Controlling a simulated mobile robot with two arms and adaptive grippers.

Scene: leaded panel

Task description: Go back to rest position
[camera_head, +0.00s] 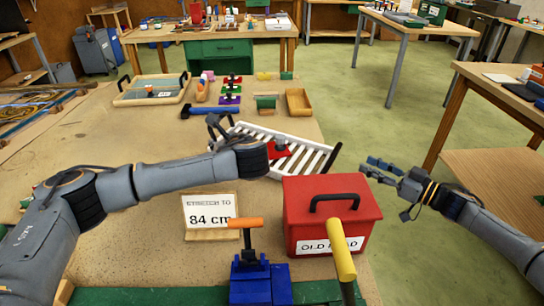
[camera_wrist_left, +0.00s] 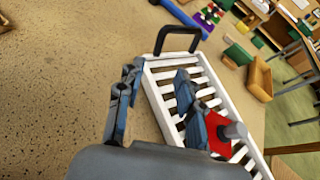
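My left arm reaches in from the left in the head view, and its end covers part of a white slatted rack (camera_head: 311,158) with a dark end handle. In the left wrist view my left gripper (camera_wrist_left: 160,70) has its two fingers well apart above the white rack (camera_wrist_left: 161,108), with nothing between them. My right gripper (camera_head: 370,168) is open and empty in the head view, over the floor side, right of the red toolbox.
A red toolbox (camera_head: 300,218) with a black handle stands at the front right of the table, behind a yellow-handled tool (camera_head: 340,250). A sign reading 84 cm (camera_head: 208,211) and a blue vise (camera_head: 250,275) are near. A tray (camera_head: 128,98) and blue hammer (camera_head: 200,111) lie farther back.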

